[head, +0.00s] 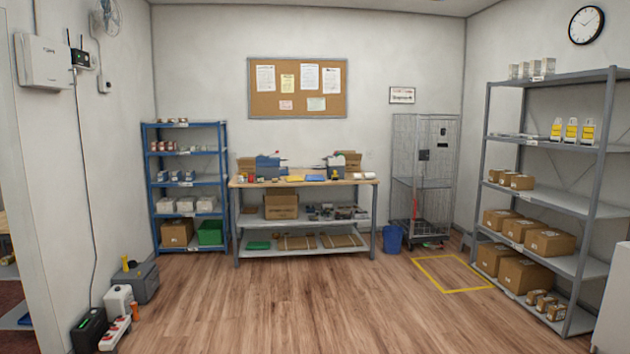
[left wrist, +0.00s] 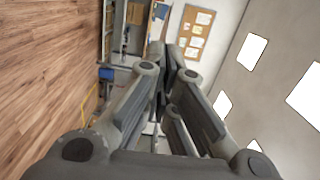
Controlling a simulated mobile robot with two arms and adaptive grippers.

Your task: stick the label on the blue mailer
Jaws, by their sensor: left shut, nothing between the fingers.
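A small flat blue item (head: 314,178), which looks like the blue mailer, lies on the wooden-topped workbench (head: 262,184) across the room. A flat yellow item (head: 293,179) lies just left of it. The label cannot be made out at this distance. My left gripper (left wrist: 166,72) is shut and empty in the left wrist view, with its fingers together in the air, far from the bench. Neither gripper shows in the head view, and my right gripper is in no view.
Open wooden floor (head: 290,305) lies before the bench. A blue bin (head: 391,239) and a mesh cage (head: 424,170) stand right of it. A blue rack (head: 148,190) stands left, a grey parcel shelf (head: 600,150) right. Containers and a power strip (head: 115,333) lie at front left.

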